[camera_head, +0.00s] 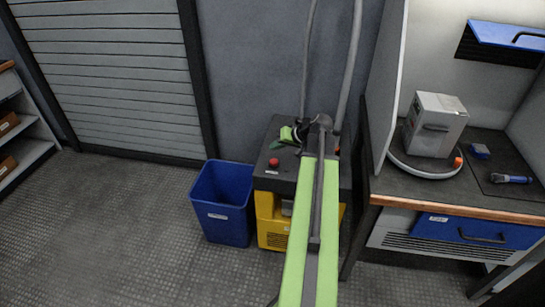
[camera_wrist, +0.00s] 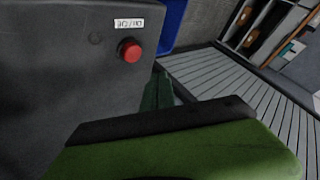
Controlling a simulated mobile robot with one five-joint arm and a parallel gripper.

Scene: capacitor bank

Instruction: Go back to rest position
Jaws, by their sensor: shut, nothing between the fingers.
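My green arm reaches forward over a dark-topped machine (camera_head: 268,185) with a yellow lower part. My gripper (camera_head: 277,144) is at the arm's far end, above the back of the machine's dark top. It points to the left, and no held object shows. In the wrist view, the dark green fingers of my gripper (camera_wrist: 159,83) are together beyond the green gripper body. A red button (camera_head: 273,162) sits on the machine's top, in front of the gripper. It also shows in the wrist view (camera_wrist: 130,50), beside a small white label. The arm hides part of the machine.
A blue bin (camera_head: 223,204) stands left of the machine. On the right is a workbench (camera_head: 455,198) with a grey box (camera_head: 436,124), a cable and a blue drawer (camera_head: 478,231). Grey shutters (camera_head: 110,75) stand behind open floor (camera_head: 110,220) on the left.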

